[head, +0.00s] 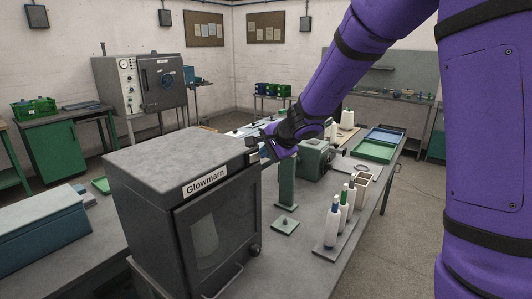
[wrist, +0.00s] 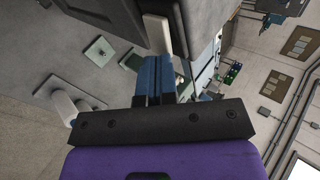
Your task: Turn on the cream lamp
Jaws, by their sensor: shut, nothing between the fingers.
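No thing is plainly a cream lamp. A grey cabinet (head: 150,161) labelled Glowmarn stands on the bench at the front, and a pale rounded shape (head: 204,238) shows dimly through its door window. My gripper (head: 256,146) is at the cabinet's upper right corner, shut and empty. In the wrist view the blue fingers (wrist: 158,62) are together, with a pale cream bar (wrist: 157,34) just beyond their tips, beside the grey cabinet body. I cannot tell whether the fingers touch it, or whether it is part of the lamp.
A green machine (head: 312,158) stands behind my gripper. White-bodied bottles (head: 332,222) stand on a rack to the right, and green and blue trays (head: 376,150) lie farther back. A blue-grey box (head: 42,226) is at left. Some bench right of the cabinet is clear.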

